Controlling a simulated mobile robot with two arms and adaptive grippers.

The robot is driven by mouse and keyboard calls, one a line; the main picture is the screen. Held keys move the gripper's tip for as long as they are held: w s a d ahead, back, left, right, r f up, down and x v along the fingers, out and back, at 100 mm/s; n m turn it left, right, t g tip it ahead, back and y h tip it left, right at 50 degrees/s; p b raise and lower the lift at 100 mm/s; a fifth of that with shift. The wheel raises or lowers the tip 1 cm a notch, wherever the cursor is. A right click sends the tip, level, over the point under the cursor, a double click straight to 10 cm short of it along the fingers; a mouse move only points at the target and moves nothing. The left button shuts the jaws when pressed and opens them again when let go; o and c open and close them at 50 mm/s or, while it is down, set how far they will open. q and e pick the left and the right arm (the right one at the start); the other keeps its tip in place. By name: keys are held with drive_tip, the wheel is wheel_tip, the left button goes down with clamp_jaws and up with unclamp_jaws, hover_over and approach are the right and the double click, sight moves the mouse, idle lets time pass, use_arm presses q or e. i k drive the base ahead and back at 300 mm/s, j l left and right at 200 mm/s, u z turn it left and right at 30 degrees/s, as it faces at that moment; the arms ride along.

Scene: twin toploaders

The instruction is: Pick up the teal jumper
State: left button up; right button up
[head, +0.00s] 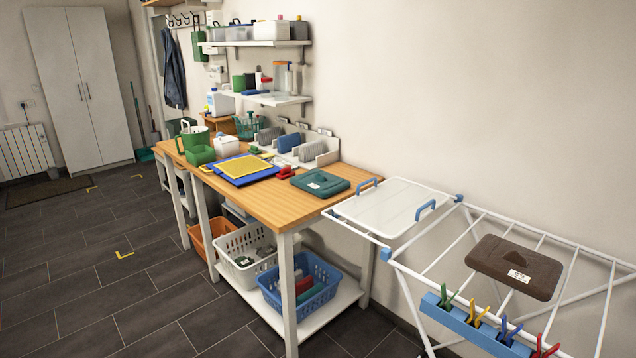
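A teal folded garment, which looks like the teal jumper (320,182), lies flat near the right end of the wooden table (272,203). It has a small white label on its front side. Neither of my grippers is in the head view, and nothing touches the garment. A similar brown folded garment (515,265), also with a white label, lies on the white drying rack (440,262) to the right.
A red object (286,172) and a blue-and-yellow board (243,168) lie left of the teal garment. A white tray with blue handles (388,207) rests on the rack's near-left end. Baskets (300,285) stand on the lower shelf. The dark tiled floor (120,300) left of the table is clear.

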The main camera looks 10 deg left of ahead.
sight(323, 184)
drive_tip(key=i+j, duration=0.6)
drive_tip(key=i, duration=0.2)
drive_tip(key=i+j+z, duration=0.1)
drive_tip(key=i+j, duration=0.5)
drive_tip(key=i, duration=0.2)
drive_tip(key=i+j, duration=0.7)
drive_tip(key=i+j+z, duration=0.1)
drive_tip(key=j, duration=0.45)
drive_tip(key=j+z, duration=0.15)
drive_tip(key=j, duration=0.45)
